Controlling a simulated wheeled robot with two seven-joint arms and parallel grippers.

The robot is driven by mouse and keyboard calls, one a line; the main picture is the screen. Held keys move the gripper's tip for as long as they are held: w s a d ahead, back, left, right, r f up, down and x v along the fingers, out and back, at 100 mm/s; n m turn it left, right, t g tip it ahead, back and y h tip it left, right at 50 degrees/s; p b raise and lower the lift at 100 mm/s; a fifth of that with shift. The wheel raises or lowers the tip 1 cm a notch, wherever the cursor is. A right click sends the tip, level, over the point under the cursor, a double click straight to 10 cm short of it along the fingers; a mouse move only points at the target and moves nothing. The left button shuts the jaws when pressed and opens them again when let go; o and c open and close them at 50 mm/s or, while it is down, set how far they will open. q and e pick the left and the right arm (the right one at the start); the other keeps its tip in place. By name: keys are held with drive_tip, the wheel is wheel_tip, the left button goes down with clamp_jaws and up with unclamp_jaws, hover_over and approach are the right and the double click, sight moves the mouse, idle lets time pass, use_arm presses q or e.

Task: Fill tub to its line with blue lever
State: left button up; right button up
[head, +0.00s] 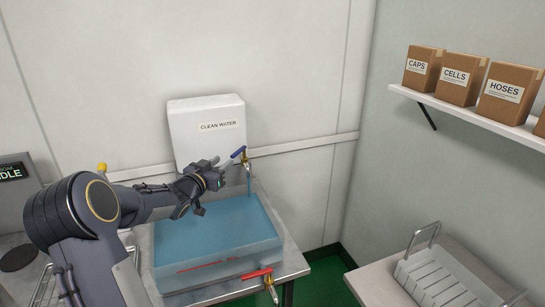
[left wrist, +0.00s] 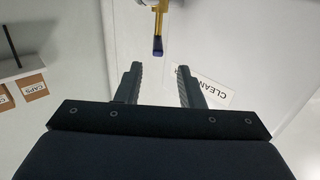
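The blue lever (head: 238,152) sits on a brass tap at the lower right of the white tank marked CLEAN WATER (head: 190,125). A thin blue stream (head: 249,182) runs from the tap into the tub. The see-through tub (head: 262,240) below looks blue with water. A red line (head: 200,267) shows on its front side; I cannot tell the exact water level against it. My left gripper (head: 222,167) is just left of the lever. In the left wrist view its fingers (left wrist: 160,70) are apart and empty, with the blue lever (left wrist: 158,46) beyond the tips. My right gripper is out of view.
A red lever (head: 256,273) is on a tap at the tub's front. A white slotted rack (head: 440,280) stands on a counter at lower right. Cardboard boxes (head: 460,80) sit on a wall shelf (head: 470,117) at upper right. A grey device (head: 15,185) stands at far left.

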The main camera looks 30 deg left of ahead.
sight(231, 156)
use_arm(q)
drive_tip(key=w, duration=0.5)
drive_tip(key=w+p, duration=0.1)
drive_tip(key=w, duration=0.2)
drive_tip(key=shift+w+a+f, duration=0.1)
drive_tip(key=shift+w+a, duration=0.05)
drive_tip(key=shift+a, duration=0.1)
clamp_jaws()
